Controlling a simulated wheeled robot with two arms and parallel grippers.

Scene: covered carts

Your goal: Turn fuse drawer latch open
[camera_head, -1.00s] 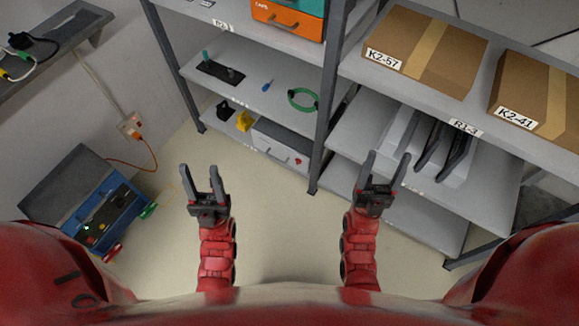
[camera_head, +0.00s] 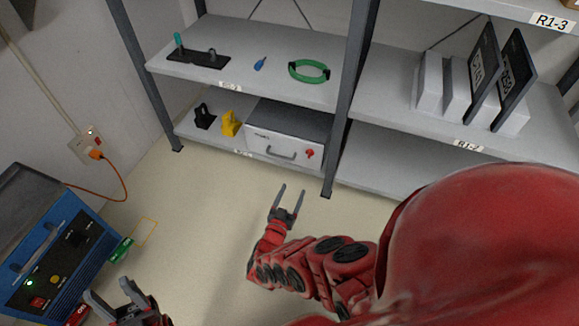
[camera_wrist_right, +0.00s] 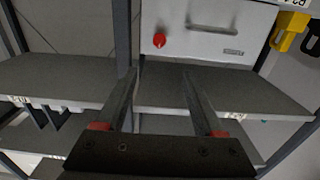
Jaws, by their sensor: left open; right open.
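The fuse drawer appears to be the grey-white box (camera_head: 262,142) on the lower shelf in the head view, with a bar handle (camera_head: 281,155) and a red latch knob (camera_head: 310,153) at its right. In the right wrist view the drawer front (camera_wrist_right: 190,50) is seen upside down, with the red latch knob (camera_wrist_right: 160,40) near the top centre. My right gripper (camera_head: 291,190) is open and empty, in front of and below the latch, not touching it. Its fingers (camera_wrist_right: 161,75) show in the wrist view. My left gripper (camera_head: 106,289) is open at the lower left, away from the shelf.
A dark shelf post (camera_head: 343,125) stands just right of the drawer. Yellow (camera_head: 230,123) and black (camera_head: 204,116) parts sit left of it. A blue test unit (camera_head: 60,245) is at the left. Floor (camera_head: 190,205) before the shelf is clear.

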